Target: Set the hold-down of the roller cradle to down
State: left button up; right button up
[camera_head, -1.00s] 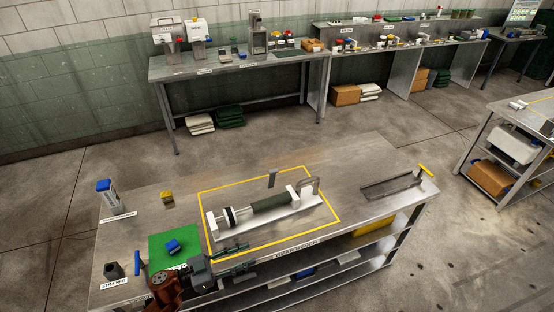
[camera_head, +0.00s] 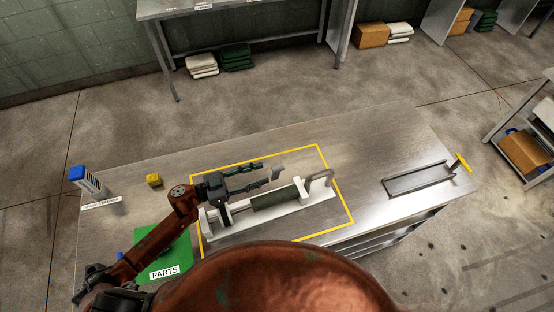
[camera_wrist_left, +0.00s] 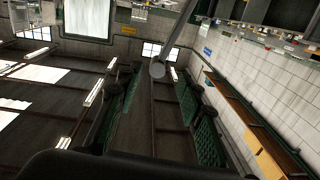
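The roller cradle (camera_head: 291,218) is a long white base with a dark green roller (camera_head: 275,199) lying between white end blocks. A grey hoop (camera_head: 318,178) stands at its right end. A small grey plate (camera_head: 277,171) stands behind the roller; I cannot tell for sure that it is the hold-down. My left gripper (camera_head: 265,175) reaches over the cradle's back left, fingers apart and empty, tips close to the grey plate. Contact cannot be judged. The left wrist view shows a grey rod with a round end (camera_wrist_left: 158,69), which I cannot identify. My right gripper is not in view.
A yellow outline surrounds the cradle on the metal table (camera_head: 375,150). A green PARTS mat (camera_head: 178,252), a yellow block (camera_head: 154,180) and a blue-topped container (camera_head: 88,180) are at left. A shallow metal tray (camera_head: 418,179) is at right. My own red-brown arm parts cover the front.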

aim_at(276, 169)
pick_arm(q)
jog(key=x, duration=0.6)
jog(key=shift+d+p, duration=0.4)
jog(key=shift+c, duration=0.3)
grip_shut()
